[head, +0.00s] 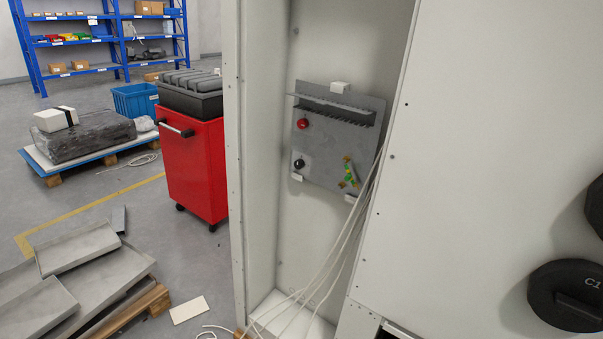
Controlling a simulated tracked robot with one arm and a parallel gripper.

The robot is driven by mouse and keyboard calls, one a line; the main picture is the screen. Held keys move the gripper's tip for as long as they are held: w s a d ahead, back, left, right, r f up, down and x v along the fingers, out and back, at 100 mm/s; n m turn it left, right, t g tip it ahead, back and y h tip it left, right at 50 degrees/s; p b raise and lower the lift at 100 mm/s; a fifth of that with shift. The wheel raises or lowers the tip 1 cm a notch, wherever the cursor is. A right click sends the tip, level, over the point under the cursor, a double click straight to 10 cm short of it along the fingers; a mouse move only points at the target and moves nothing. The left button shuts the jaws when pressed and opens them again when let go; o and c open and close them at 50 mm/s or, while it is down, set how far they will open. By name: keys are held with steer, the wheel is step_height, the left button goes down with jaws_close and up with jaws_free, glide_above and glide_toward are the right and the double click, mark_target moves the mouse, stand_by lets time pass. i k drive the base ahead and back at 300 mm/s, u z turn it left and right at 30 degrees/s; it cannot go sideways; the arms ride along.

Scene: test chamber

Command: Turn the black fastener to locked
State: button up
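A small round black knob (298,164) sits at the lower left of a grey panel (325,160) inside an open white cabinet. I cannot tell its turn position. A large black round piece marked "C1" (567,296) with a raised grip bar is on the white surface at the lower right. Part of another black round piece (596,205) is cut off by the right edge above it. I cannot tell which of these is the fastener. My gripper is not in view.
The panel also holds a red button (303,123) and a yellow-green part (349,172). White cables (345,235) hang down the cabinet's right side. A red cart (192,160), pallets with grey slabs (75,255) and blue shelves (122,35) stand left.

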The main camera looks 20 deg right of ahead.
mark_target(299, 164)
steer(key=z, duration=0.3)
steer(key=i, duration=1.25)
steer(key=u, duration=0.2)
